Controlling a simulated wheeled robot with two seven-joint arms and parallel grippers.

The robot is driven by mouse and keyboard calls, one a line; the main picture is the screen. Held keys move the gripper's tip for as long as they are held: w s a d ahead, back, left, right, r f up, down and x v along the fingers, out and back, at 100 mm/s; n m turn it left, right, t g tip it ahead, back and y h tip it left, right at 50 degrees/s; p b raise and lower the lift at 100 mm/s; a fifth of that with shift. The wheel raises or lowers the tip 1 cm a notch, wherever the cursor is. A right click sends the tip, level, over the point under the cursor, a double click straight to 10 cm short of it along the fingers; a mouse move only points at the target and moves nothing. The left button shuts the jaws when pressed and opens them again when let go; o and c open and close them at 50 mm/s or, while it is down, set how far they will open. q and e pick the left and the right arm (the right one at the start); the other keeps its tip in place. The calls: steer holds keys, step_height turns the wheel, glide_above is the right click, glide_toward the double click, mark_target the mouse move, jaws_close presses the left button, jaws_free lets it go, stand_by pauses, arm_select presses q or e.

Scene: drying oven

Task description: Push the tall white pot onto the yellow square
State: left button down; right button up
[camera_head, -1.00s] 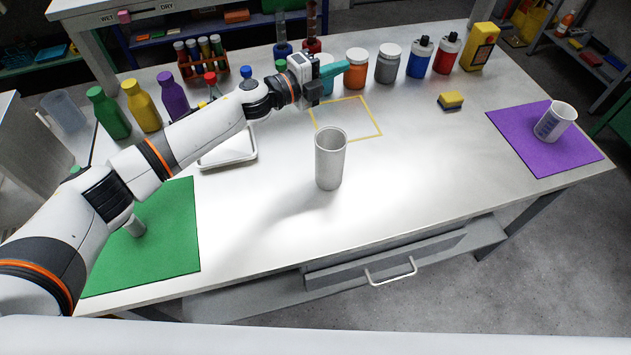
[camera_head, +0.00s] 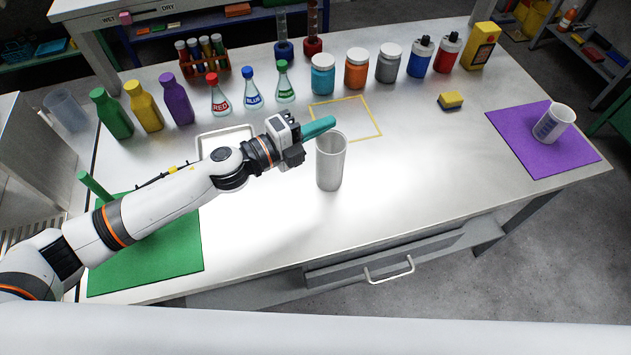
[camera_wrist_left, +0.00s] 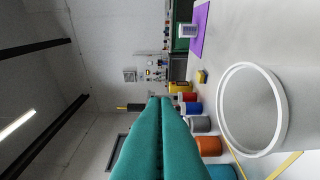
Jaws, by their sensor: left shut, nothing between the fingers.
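The tall white pot (camera_head: 331,165) stands upright on the table, in front of the yellow square outline (camera_head: 372,115) and outside it. In the left wrist view the pot's open rim (camera_wrist_left: 231,120) is large at the right. My left gripper (camera_head: 326,124) has teal fingers, shut with nothing between them. The fingertips are close to the pot's upper rim on its left and far side. I cannot tell whether they touch it. The fingers also fill the middle of the left wrist view (camera_wrist_left: 160,135). The right gripper is not in view.
Jars (camera_head: 356,70) and bottles stand in a row behind the square. Three labelled flasks (camera_head: 252,92) and a white tray (camera_head: 208,141) are to the left. A sponge (camera_head: 451,100) and a purple mat (camera_head: 520,122) lie right. The table in front of the pot is clear.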

arm_select(q)
steer(key=s+a, duration=0.1)
steer(key=s, duration=0.5)
steer(key=b, duration=0.3)
glide_toward(335, 177)
steer(key=x, duration=0.4)
steer(key=shift+s+d+f, duration=0.15)
steer(key=shift+s+d, duration=0.15)
steer(key=shift+w+p, duration=0.3)
steer(key=shift+p, duration=0.2)
steer(key=shift+w+d, duration=0.1)
steer(key=shift+w, duration=0.1)
